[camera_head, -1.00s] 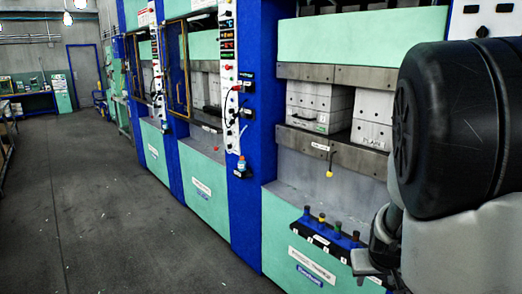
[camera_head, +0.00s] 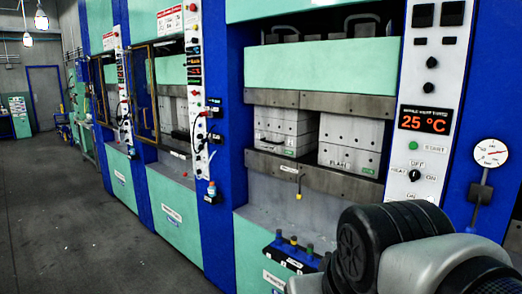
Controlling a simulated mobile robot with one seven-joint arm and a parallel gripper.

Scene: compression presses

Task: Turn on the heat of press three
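The nearest press has a white control panel (camera_head: 425,100) on its right side. The panel's red display (camera_head: 424,120) reads 25 °C. Below it are a green START button (camera_head: 413,146) and a black heat knob (camera_head: 414,175), with OFF marked above and ON to its right. The knob's exact pointing is too small to tell. My arm fills the lower right, in front of the panel's lower end and below the knob. My gripper's fingers do not show. No press number is readable.
Two more presses stand in a row to the left, with their own control panels (camera_head: 196,90). A pressure gauge (camera_head: 491,153) is right of the near panel. Grey floor (camera_head: 70,210) is clear at left.

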